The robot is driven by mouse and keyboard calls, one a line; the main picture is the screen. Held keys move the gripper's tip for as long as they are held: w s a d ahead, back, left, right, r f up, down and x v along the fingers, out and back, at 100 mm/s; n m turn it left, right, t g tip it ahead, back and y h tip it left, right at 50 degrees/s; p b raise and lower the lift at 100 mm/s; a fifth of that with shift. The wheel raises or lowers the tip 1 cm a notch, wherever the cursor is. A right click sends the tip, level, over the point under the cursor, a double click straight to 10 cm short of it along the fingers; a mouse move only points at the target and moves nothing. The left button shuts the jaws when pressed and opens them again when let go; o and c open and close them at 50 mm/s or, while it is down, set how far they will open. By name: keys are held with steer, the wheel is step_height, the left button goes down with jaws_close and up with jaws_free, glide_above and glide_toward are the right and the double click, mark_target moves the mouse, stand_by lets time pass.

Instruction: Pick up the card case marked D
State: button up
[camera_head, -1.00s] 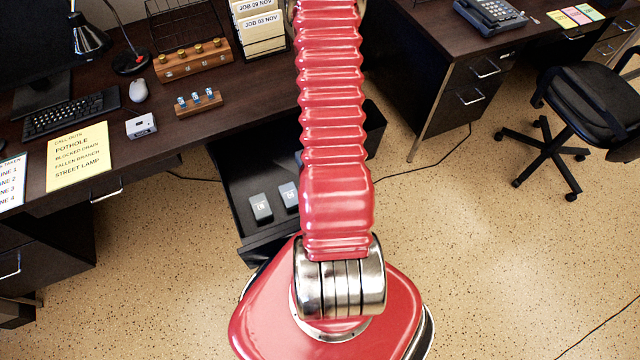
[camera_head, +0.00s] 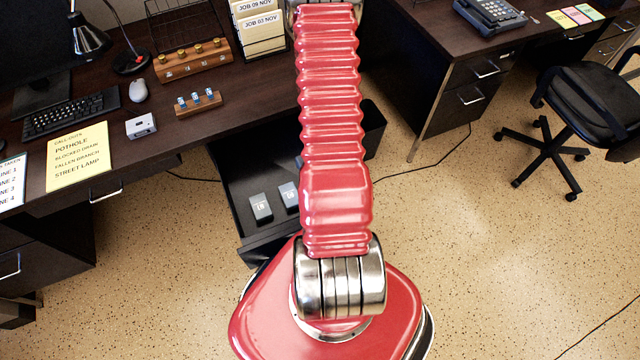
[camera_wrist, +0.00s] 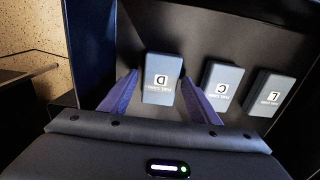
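The card case marked D (camera_wrist: 162,80) is a grey-blue block in the wrist view, its letter upside down. It lies in the dark open drawer (camera_head: 228,190). My gripper (camera_wrist: 160,84) is open, with one blue finger on each side of the D case. The fingertips look close to its sides; I cannot tell whether they touch. In the head view my red arm hides the gripper and probably the D case. Two grey cases (camera_head: 261,208) (camera_head: 289,196) show in the drawer there, their letters too small to read surely.
In the wrist view, a case marked C (camera_wrist: 221,87) lies to the right of D, and a case marked L (camera_wrist: 269,93) lies farther right. Drawer walls (camera_wrist: 92,50) surround them. The desk (camera_head: 190,125) with keyboard and racks stands above the drawer.

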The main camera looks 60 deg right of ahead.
steer(key=c, duration=0.9)
steer(key=shift+o, duration=0.2)
steer(key=shift+r, duration=0.1)
step_height(320, 180, up, 10)
stand_by(0.8)
